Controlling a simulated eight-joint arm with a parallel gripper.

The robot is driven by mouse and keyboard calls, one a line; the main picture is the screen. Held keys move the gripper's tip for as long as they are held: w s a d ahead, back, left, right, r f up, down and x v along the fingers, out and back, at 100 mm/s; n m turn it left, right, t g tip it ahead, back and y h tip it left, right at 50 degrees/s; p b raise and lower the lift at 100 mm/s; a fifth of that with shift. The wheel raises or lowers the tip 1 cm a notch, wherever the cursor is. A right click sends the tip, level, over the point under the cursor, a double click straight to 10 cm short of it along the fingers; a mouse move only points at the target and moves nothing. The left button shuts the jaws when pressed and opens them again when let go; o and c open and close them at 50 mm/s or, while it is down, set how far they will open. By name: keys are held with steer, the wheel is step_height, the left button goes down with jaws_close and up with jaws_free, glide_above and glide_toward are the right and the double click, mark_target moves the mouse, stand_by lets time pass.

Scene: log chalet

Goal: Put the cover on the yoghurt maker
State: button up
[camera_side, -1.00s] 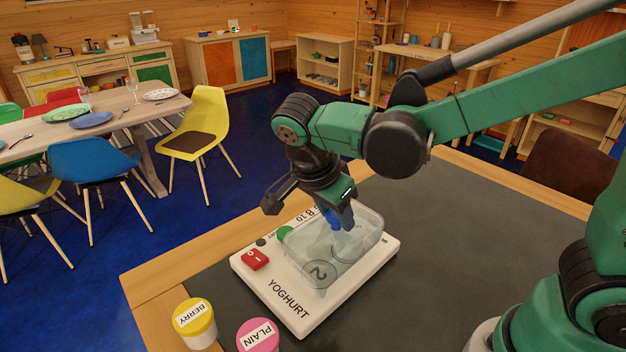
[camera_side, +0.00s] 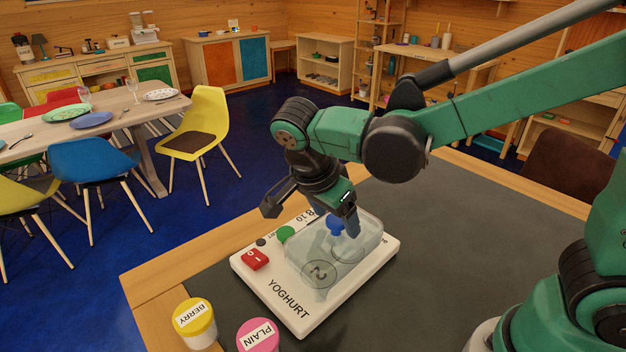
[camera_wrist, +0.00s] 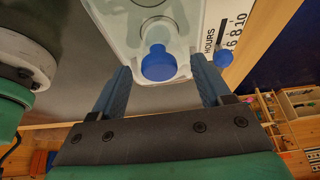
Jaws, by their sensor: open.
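The yoghurt maker (camera_side: 278,292) is a white slab on the dark table top, with a red switch, a green button and an hours scale. The clear cover (camera_side: 318,252) is on top of it and looks settled, though whether its rim fits all round is hard to tell. A circle marked 2 shows through it. The cover's blue knob (camera_side: 335,224) also shows in the wrist view (camera_wrist: 158,64). My gripper (camera_side: 346,226) is open at the knob; in the wrist view its two fingers stand apart on either side, with gaps.
A yellow-lidded BERRY jar (camera_side: 195,322) and a pink-lidded PLAIN jar (camera_side: 258,336) stand at the table's near edge. The dark table top (camera_side: 445,235) is clear to the right.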

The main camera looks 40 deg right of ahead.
mark_target(370, 228)
steer(key=v, duration=1.1)
steer(key=d+f+n+y, duration=0.1)
steer(key=n, duration=0.1)
steer(key=d+f+n+t, duration=0.1)
steer(key=d+n, duration=0.1)
steer(key=n, duration=0.1)
steer(key=s+d+n+t+y, duration=0.1)
steer(key=n, duration=0.1)
steer(key=shift+d+f+y, duration=0.2)
steer(key=shift+f+y, duration=0.1)
steer(key=shift+f, duration=0.1)
steer(key=d+f+n+t, duration=0.1)
steer(key=n, duration=0.2)
steer(key=s+d+f+n+t+y, duration=0.1)
steer(key=n, duration=0.2)
steer(key=d+f+n+t, duration=0.2)
steer(key=n, duration=0.1)
steer(key=shift+s+y, duration=0.2)
steer(key=shift+y, duration=0.1)
steer(key=shift+s+d+f+n+t, duration=0.1)
steer(key=shift+d+f+n+t, duration=0.3)
steer(key=shift+n, duration=0.4)
steer(key=shift+r, duration=0.1)
